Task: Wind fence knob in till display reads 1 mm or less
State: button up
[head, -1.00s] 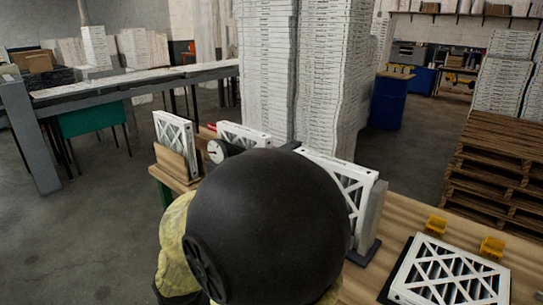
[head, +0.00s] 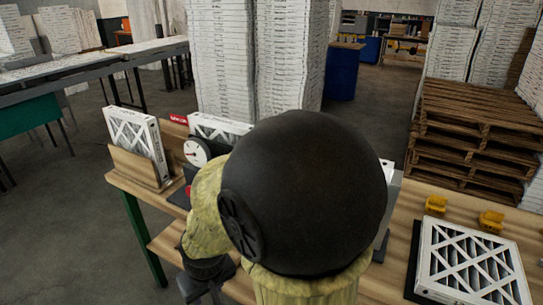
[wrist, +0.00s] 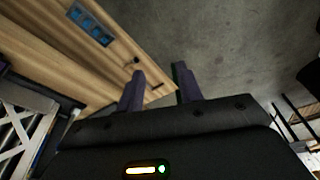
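My gripper (wrist: 159,82) shows in the wrist view with its two dark fingers apart and nothing between them. It points past the edge of the wooden bench (wrist: 125,62). Small dark parts lie on or stick out from the bench near the fingers; I cannot tell whether one is the fence knob. A blue panel (wrist: 90,25) is on the bench at the upper left; its reading is illegible. In the head view a round white dial (head: 196,152) with a needle stands left of my arm; its value is too small to read. My arm hides much of the bench.
A boxed filter (head: 135,140) stands in a wooden holder at the bench's left end. Another filter (head: 470,265) lies flat at the right, near two yellow blocks (head: 491,221). Stacked cartons (head: 255,60) stand behind the bench. Open floor lies left of it.

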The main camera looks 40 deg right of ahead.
jog(key=shift+s, duration=0.15)
jog(key=o, duration=0.3)
jog(key=shift+o, duration=1.1)
jog(key=shift+w+a, duration=0.15)
jog(key=shift+w, duration=0.1)
jog(key=w+d+r+m+t+h+p, duration=0.1)
jog(key=w+d+m+t+h+p, duration=0.15)
jog(key=w, duration=0.45)
jog(key=w+d+m+t+h+p, duration=0.1)
jog(key=w+d+m+t+p, duration=0.2)
jog(key=w, duration=0.4)
jog(key=s+d+r+m+g+h+p, duration=0.1)
jog(key=d+r+m+h+p, duration=0.1)
jog(key=d+r+m+h, duration=0.6)
jog(key=d+r+h, duration=0.2)
jog(key=d+h, duration=0.1)
jog(key=h, duration=0.2)
jog(key=shift+s+d, duration=0.2)
jog(key=shift+d, duration=0.2)
jog(key=shift+d, duration=0.1)
